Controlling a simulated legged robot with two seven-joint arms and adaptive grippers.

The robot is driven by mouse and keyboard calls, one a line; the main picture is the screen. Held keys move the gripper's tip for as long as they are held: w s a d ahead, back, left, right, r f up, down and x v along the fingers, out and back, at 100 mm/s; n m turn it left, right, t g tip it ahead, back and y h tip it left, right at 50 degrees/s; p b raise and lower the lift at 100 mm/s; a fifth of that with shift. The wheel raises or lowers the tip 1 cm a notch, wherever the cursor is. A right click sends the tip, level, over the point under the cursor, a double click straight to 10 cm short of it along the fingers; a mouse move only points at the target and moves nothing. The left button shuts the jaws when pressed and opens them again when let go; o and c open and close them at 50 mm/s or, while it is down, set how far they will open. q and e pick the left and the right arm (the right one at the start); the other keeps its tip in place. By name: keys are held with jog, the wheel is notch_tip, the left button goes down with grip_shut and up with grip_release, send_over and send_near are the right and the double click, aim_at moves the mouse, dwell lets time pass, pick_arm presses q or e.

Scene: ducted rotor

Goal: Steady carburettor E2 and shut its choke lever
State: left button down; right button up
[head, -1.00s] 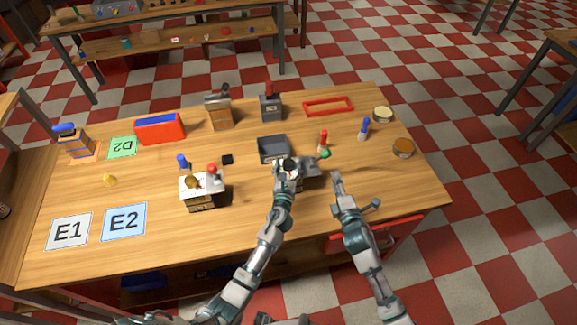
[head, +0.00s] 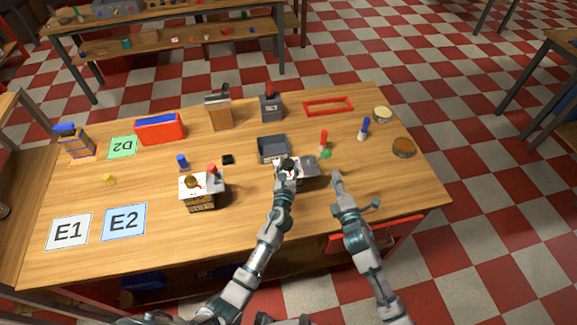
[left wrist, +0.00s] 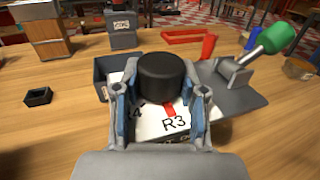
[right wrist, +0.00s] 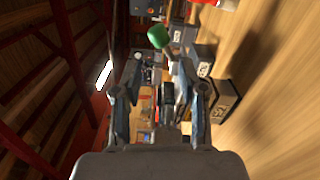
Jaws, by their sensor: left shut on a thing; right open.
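A white-topped unit marked R3 and R4 (left wrist: 148,128) stands in front of my left gripper (head: 287,169). The left gripper is shut on the unit's black round knob (left wrist: 167,78), which has a red pointer. A grey plate (left wrist: 232,101) adjoins the unit on the right and carries a lever with a green knob (left wrist: 278,37). The green knob also shows in the head view (head: 326,154) and right wrist view (right wrist: 159,37). My right gripper (head: 337,178) is open and empty, near and to the right of the plate. I cannot read E2 on the unit; a blue E2 card (head: 124,222) lies at left.
A grey tray (head: 262,156) stands behind the unit. A second white-topped unit (head: 190,180) with a red-knobbed lever stands to the left. Red (head: 323,140) and blue (head: 363,128) pegs stand behind to the right. The front right of the table is fairly clear.

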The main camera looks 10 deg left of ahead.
aim_at(326, 158)
dwell(0.3)
jog(key=shift+o, duration=1.2)
jog(key=a+f+h, duration=0.1)
jog(key=a+f+n+h, duration=0.1)
jog(key=a+h, duration=0.1)
jog(key=shift+w+h, duration=0.1)
jog(key=shift+h, duration=0.2)
jog(key=w+h, duration=0.1)
jog(key=w, duration=0.2)
jog(key=w+a+r+t+h, duration=0.1)
jog(key=w, duration=0.3)
jog(key=w+r+h, duration=0.1)
jog(key=w, duration=0.3)
jog(key=shift+a+h, duration=0.15)
jog(key=shift+h, duration=0.25)
grip_shut()
